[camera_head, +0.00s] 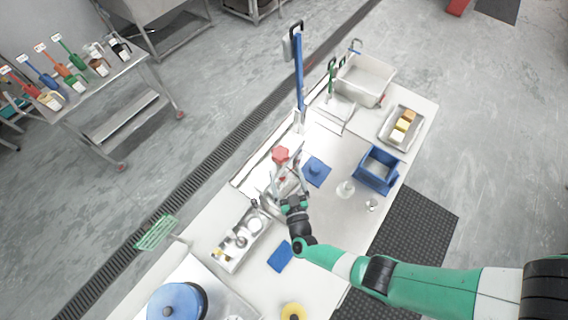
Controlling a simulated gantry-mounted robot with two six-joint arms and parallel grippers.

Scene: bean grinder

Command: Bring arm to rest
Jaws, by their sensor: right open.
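My right arm comes in from the lower right, green and white, and reaches over the white worktable (207,212). My right gripper (287,179) is open, with its silver fingers spread over the middle of the table. A device with a red knob (280,154), perhaps the grinder, stands just beyond the fingers. The gripper and wrist partly hide its lower part, and I cannot tell whether the fingers touch it. My left gripper is not in view.
A blue bin (377,169), a blue lidded item (315,170), a metal tray (240,240) and a blue cloth (280,257) surround the wrist. A tall blue-handled device (298,75) stands behind. A blue-lidded pot (177,303) is at the near left.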

